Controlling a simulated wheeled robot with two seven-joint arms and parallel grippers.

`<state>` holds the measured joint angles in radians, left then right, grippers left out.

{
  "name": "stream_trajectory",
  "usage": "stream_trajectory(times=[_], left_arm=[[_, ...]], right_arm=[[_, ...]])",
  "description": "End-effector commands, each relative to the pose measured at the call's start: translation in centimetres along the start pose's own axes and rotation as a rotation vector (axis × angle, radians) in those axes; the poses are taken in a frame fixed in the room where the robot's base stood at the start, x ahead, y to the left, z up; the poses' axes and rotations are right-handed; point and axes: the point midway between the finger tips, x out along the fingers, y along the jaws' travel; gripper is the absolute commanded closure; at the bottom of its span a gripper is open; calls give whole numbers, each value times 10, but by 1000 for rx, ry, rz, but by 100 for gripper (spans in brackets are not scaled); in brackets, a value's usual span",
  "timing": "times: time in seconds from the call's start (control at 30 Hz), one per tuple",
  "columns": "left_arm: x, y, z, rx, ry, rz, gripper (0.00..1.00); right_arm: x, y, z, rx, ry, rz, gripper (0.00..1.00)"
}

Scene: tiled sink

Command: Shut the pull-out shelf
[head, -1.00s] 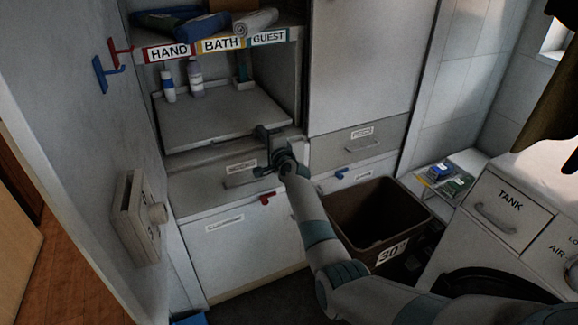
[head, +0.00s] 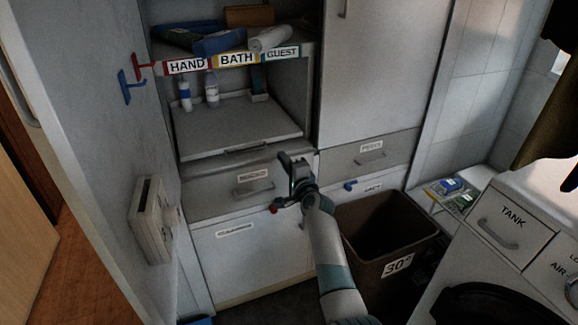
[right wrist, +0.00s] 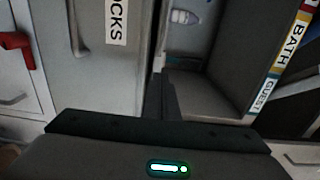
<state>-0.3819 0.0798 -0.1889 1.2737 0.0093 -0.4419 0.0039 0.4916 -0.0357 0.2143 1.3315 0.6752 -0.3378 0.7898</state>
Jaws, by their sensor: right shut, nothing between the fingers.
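The pull-out shelf (head: 235,123) is a flat grey board in the open cabinet bay, under the towel shelf. It has a handle (head: 247,149) at its front edge and two bottles (head: 211,88) at its back. In the head view, I cannot tell exactly how far its front sticks out. My right gripper (head: 293,160) is shut and empty, in front of the bay's lower right corner, near the shelf's front edge. In the right wrist view, its dark fingers (right wrist: 157,100) point toward the bay; contact is unclear. My left gripper is not in view.
Below the shelf are a labelled drawer (head: 228,189) and a white cabinet front (head: 255,258) with a red handle (head: 275,210). A brown bin (head: 345,226) stands beside my right arm. A wall box (head: 150,222) is at the left.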

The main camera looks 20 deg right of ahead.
Motion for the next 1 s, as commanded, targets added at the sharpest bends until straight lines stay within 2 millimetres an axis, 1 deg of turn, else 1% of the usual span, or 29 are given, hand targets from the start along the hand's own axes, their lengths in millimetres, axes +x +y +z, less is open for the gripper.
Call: stream_trajectory(times=[0.03, 0.1, 0.2, 0.33, 0.5, 0.9, 1.0], left_arm=[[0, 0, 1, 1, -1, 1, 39], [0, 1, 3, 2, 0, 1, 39], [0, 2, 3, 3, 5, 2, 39], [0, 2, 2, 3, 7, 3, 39], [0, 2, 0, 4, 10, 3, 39], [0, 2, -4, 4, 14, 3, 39], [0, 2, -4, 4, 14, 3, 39]], right_arm=[[-8, 0, 1, 1, 0, 0, 100], [-18, 1, 1, 0, 0, 1, 100], [-29, 1, 1, -1, -1, 1, 100], [-38, 0, 0, -1, 0, 0, 100], [-43, 0, 0, -1, 0, 1, 100], [-43, 0, 0, -1, -1, 1, 100], [-44, 3, 1, -6, -1, 5, 100]])
